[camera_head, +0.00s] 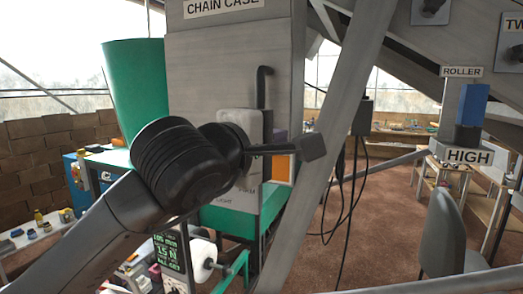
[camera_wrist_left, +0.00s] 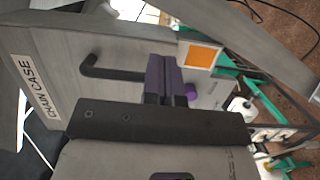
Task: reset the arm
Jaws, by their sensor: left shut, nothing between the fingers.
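My left arm comes in from the lower left in the head view. Its left gripper (camera_head: 312,147) points right, in front of the grey chain case (camera_head: 205,75) and beside a slanted grey beam. In the left wrist view the gripper's two fingers (camera_wrist_left: 164,75) are together with nothing between them. Behind them there is the chain case (camera_wrist_left: 75,50), with its black bent handle (camera_wrist_left: 110,72). Whether the fingers touch the case cannot be told. My right gripper is in neither view.
The slanted grey beam (camera_head: 335,130) rises close to the gripper. A black cable (camera_head: 347,215) hangs right of it. An orange panel (camera_wrist_left: 200,55) and a purple knob (camera_wrist_left: 192,91) are near the fingers. A chair (camera_head: 450,235) stands at right.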

